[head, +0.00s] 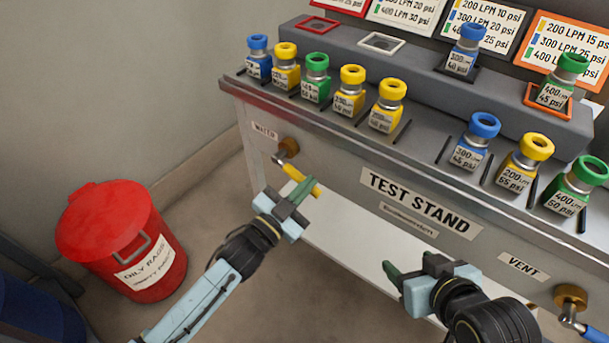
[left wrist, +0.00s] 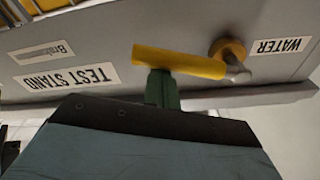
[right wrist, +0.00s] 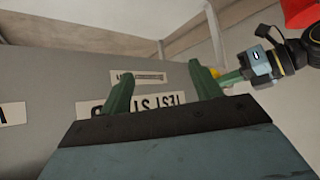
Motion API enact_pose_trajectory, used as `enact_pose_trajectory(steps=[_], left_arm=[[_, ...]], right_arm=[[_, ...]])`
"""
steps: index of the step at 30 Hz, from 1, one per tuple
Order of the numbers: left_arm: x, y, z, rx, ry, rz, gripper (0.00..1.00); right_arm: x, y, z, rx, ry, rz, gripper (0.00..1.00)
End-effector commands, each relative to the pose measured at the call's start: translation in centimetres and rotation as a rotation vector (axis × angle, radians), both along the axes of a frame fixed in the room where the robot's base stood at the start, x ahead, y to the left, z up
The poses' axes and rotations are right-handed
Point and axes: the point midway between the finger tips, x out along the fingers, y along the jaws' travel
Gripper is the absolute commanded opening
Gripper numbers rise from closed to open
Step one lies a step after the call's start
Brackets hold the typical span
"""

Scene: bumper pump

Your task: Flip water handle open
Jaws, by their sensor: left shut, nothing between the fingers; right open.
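The water handle (head: 299,178) is a yellow lever on a brass fitting (head: 288,147) on the front of the test stand, beside the WATER label (head: 265,131). In the head view it slants down to the right from the fitting. The handle also shows in the left wrist view (left wrist: 180,62). My left gripper (head: 300,192) is shut, with its green fingertips at the handle's free end. In the left wrist view the fingers meet the handle's edge and hide a small part of it. My right gripper (head: 407,270) is open and empty in front of the stand, below the TEST STAND label.
A red OILY RAGS bin (head: 122,240) stands on the floor at the left. A blue-handled VENT valve (head: 572,305) is at the lower right. Several capped bottles stand on top of the test stand (head: 335,160). The floor between bin and stand is clear.

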Motion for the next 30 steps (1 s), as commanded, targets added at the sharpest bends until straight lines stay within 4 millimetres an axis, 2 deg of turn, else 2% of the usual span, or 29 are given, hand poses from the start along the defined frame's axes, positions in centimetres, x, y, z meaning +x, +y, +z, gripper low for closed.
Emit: enact_pose_trajectory(steps=[11,21,30], left_arm=[[0.7,0.9,-3.4,0.293,-0.21,0.001,0.0],[1.8,2.5,-5.8,0.554,-0.4,0.001,0.0],[3.0,4.1,-7.2,0.772,-0.559,0.001,0.0]], right_arm=[[2.7,1.4,2.7,0.058,-0.227,0.019,0.63],[4.6,2.8,6.7,0.129,-0.484,0.039,0.63],[5.2,3.6,10.3,0.19,-0.697,0.053,0.63]])
